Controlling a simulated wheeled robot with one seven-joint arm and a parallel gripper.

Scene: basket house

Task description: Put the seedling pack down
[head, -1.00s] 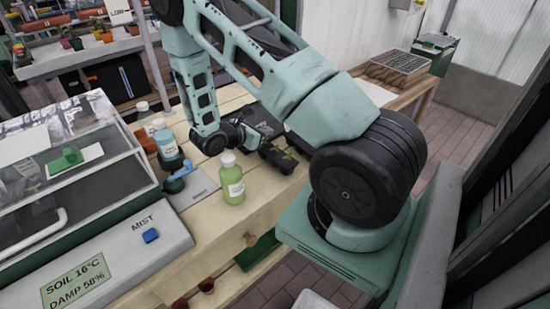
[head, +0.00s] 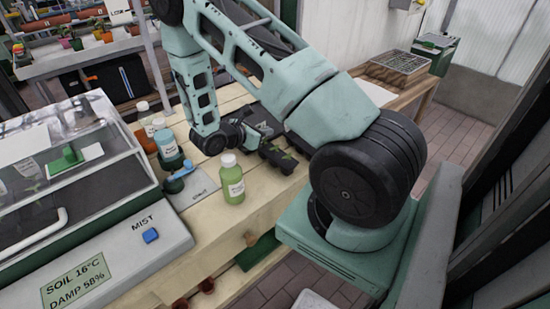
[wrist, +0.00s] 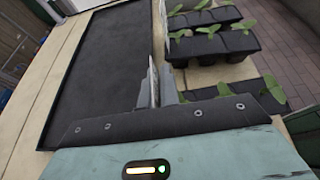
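A black seedling pack (wrist: 215,40) with green sprouts in its cells is at the upper right of the wrist view, just right of my fingers. A dark piece with leaves (wrist: 255,92) shows nearer, partly hidden by my gripper body. In the head view a dark pack with green leaves (head: 278,158) is at the bench's right edge, low on or just above the wood. My gripper (wrist: 157,82) points down beside the pack, its fingers close together with a pale sliver between them. Whether they pinch the pack's edge cannot be seen.
A flat dark tray (wrist: 95,60) lies left of my fingers. In the head view a green bottle (head: 232,178), other bottles (head: 167,145) and a blue-handled tool (head: 178,176) stand left of my gripper. A clear-lidded propagator (head: 60,170) fills the left. Bare bench wood is in front.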

